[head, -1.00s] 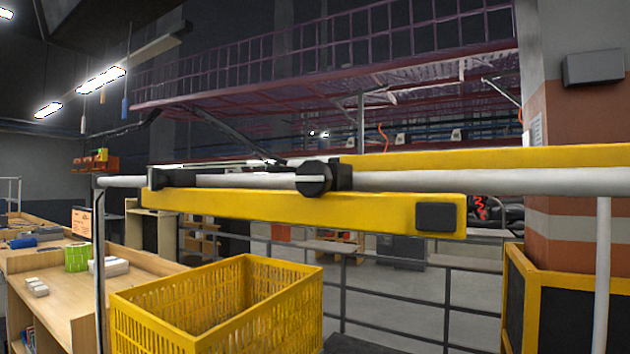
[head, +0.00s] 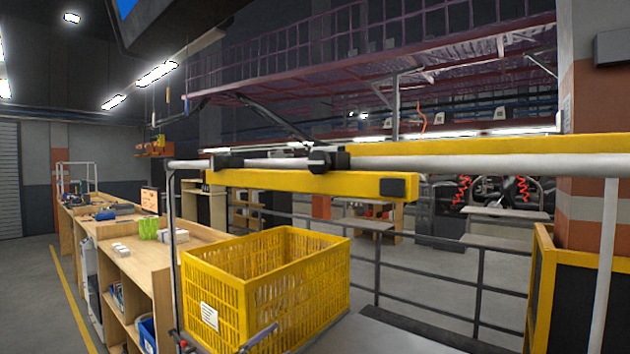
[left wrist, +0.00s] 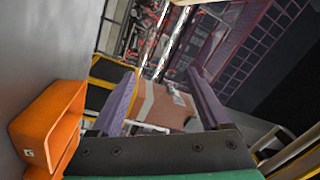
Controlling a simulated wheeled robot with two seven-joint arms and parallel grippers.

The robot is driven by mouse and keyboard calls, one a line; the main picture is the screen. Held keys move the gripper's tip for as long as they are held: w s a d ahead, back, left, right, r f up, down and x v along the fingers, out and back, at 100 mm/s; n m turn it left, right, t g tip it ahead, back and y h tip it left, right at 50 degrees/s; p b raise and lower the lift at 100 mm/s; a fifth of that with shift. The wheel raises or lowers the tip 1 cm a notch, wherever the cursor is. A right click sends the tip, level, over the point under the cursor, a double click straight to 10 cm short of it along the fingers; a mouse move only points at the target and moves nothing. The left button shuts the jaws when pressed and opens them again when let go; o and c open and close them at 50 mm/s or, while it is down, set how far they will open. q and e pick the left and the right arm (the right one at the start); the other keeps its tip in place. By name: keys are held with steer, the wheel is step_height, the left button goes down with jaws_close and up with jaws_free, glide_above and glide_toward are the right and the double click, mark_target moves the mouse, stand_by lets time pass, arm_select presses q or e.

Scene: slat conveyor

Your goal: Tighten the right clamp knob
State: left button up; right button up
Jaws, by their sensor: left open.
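The right clamp (head: 338,160) is a black block with a round black knob (head: 319,161) on its front, on a grey rod (head: 272,163). A light line crosses the knob face, nearly level. A similar black left clamp (head: 228,162) sits further left on the rod. A yellow guide bar (head: 300,181) runs just below both. My left gripper (head: 222,343) shows only by its purple fingertips at the bottom of the head view, well below the knob. In the left wrist view its fingers (left wrist: 163,103) stand apart with nothing held. My right gripper is in neither view.
A yellow crate (head: 299,293) stands below the rod, behind my left gripper. A wooden bench (head: 125,265) is at left. A second yellow rail (head: 490,147) and a thick rod (head: 510,166) run right. The striped pillar (left wrist: 163,108) shows between my fingers.

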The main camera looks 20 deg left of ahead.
arm_select(q)
steer(key=s+d+r+m+g+h, duration=0.1)
steer(key=d+r+m+h, duration=0.2)
steer(key=r, duration=0.5)
steer(key=s+d+r+m+h, duration=0.1)
steer(key=s+r+m+h, duration=0.1)
steer(key=r+m, duration=0.45)
steer(key=s+d+r+m+g+h, duration=0.1)
steer(key=d+r+m+h, duration=0.15)
steer(key=r, duration=0.75)
steer(key=m+y+p, duration=0.1)
steer(key=m+y, duration=0.6)
steer(key=m, duration=0.6)
glide_toward(315, 160)
steer(key=shift+t, duration=0.3)
steer(key=p+x, duration=0.6)
steer(key=x, duration=0.2)
steer(key=shift+d+f, duration=0.1)
steer(key=shift+d, duration=0.1)
steer(key=shift+w+f, duration=0.2)
steer(key=shift+w, duration=0.05)
steer(key=shift+s, duration=0.1)
steer(key=c, duration=0.3)
jaws_close()
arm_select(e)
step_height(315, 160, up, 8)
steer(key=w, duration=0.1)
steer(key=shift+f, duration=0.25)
